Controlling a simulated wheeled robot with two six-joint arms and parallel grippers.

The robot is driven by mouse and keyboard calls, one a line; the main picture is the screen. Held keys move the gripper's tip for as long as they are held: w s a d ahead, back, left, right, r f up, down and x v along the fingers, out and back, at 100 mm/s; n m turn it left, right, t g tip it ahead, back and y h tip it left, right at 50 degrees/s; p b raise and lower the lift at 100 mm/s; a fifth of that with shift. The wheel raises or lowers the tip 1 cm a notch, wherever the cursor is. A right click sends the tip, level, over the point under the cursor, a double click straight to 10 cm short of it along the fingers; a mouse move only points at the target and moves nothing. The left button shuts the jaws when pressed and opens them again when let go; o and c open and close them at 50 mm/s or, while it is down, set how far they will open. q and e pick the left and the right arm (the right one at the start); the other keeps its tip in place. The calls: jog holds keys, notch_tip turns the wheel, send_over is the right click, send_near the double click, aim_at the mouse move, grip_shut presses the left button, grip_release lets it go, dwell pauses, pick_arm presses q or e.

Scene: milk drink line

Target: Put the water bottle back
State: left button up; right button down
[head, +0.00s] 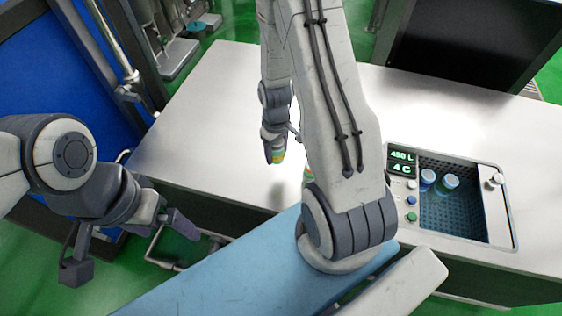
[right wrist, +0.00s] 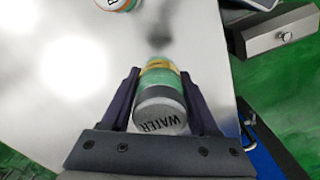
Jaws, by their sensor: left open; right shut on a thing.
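The water bottle (right wrist: 160,98) sits between the two fingers of my right gripper (right wrist: 162,95) in the right wrist view. Its grey end reads WATER, with green and yellow bands beyond it. In the head view my right gripper (head: 272,146) is shut on it over the metal counter, and only a small coloured part of the bottle (head: 278,158) shows below the fingers. Whether it touches the counter I cannot tell. My left gripper (head: 130,246) is open and empty at the lower left, off the counter.
The metal counter (head: 220,120) is mostly bare. A sunken bin (head: 455,215) at its right holds two blue bottles (head: 438,181), beside a green display (head: 401,162). Another labelled container (right wrist: 118,4) stands at the top of the right wrist view; my right arm mostly hides it in the head view.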

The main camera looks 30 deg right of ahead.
aim_at(284, 158)
jog(key=shift+s+d+r+p, duration=0.3)
jog(key=shift+d+r, duration=0.35)
jog(key=shift+d, duration=0.1)
jog(key=shift+s+d+f+n, duration=0.1)
jog(key=shift+d+f+n, duration=0.1)
jog(key=shift+f+n, duration=0.1)
notch_tip(284, 158, down, 5)
jog(key=shift+r, duration=0.2)
notch_tip(284, 158, down, 5)
pick_arm(q)
notch_tip(284, 158, up, 2)
jog(key=shift+w+d, duration=0.1)
pick_arm(e)
jog(key=shift+f, duration=0.2)
jog(key=shift+c, duration=0.7)
grip_release()
pick_arm(q)
jog(key=shift+f, duration=0.1)
